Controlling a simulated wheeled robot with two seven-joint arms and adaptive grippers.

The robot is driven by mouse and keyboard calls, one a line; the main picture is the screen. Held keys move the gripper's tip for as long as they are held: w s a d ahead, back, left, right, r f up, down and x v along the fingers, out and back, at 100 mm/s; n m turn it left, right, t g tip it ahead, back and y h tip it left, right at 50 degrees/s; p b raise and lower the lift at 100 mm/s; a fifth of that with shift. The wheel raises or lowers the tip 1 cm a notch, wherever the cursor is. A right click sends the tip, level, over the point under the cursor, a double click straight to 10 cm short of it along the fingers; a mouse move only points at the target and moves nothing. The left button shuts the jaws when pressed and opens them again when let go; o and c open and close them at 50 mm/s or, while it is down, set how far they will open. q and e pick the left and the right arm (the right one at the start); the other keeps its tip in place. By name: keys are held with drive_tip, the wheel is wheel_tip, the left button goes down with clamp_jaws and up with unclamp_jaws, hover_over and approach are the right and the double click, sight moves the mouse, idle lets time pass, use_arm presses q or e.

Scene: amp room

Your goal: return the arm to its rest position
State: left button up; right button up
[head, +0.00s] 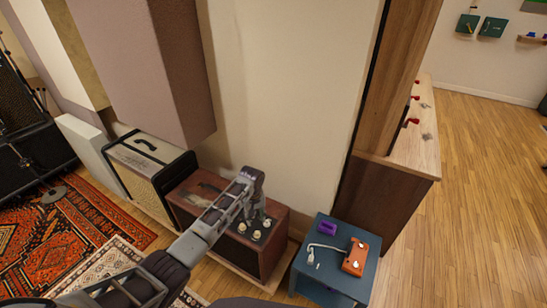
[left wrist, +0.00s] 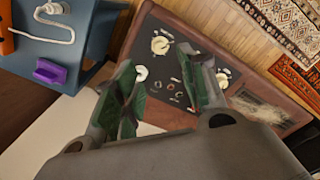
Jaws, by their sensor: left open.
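My left arm comes in from the bottom left of the head view, stretched out over a brown wooden amplifier (head: 267,254). My left gripper (head: 256,212) is open and points down at the amplifier's black control panel. In the left wrist view, the two green-padded fingers of my left gripper (left wrist: 165,88) stand apart with nothing between them. The panel (left wrist: 160,68) with its cream knobs shows behind them. I cannot tell whether the fingertips touch the panel. My right gripper is in neither view.
A blue stand (head: 329,291) to the right holds an orange pedal (head: 355,257), a purple block (head: 327,227) and a white cable (head: 322,247). A cream-fronted amplifier (head: 142,180) stands to the left. A wall rises behind. Patterned rugs (head: 84,225) cover the left floor; wooden floor is clear at right.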

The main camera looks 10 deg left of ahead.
use_arm(q)
drive_tip(key=shift+s, duration=0.1)
drive_tip(key=s+d+m+t+h, duration=0.1)
drive_tip(key=s+d+m, duration=0.25)
drive_tip(key=s, duration=0.85)
drive_tip(key=s+a+r+m+t, duration=0.1)
drive_tip(key=s+a+r+m, duration=0.1)
drive_tip(key=s+a+r, duration=0.5)
drive_tip(key=s+a+r+m+t, duration=0.15)
drive_tip(key=s+r, duration=0.25)
drive_tip(key=s, duration=0.7)
wheel_tip(320, 180, down, 32)
drive_tip(key=s+a+r+g+y, duration=0.1)
drive_tip(key=a, duration=0.1)
drive_tip(key=s+a+f, duration=0.4)
drive_tip(key=s+f, duration=0.6)
drive_tip(key=s+a+f+g, duration=0.1)
drive_tip(key=s+a+f, duration=0.2)
drive_tip(key=s+f, duration=0.7)
drive_tip(key=shift+s+a+f+m+y+p, duration=0.3)
drive_tip(key=shift+s+a+f+m+y, duration=0.1)
drive_tip(key=shift+s, duration=0.2)
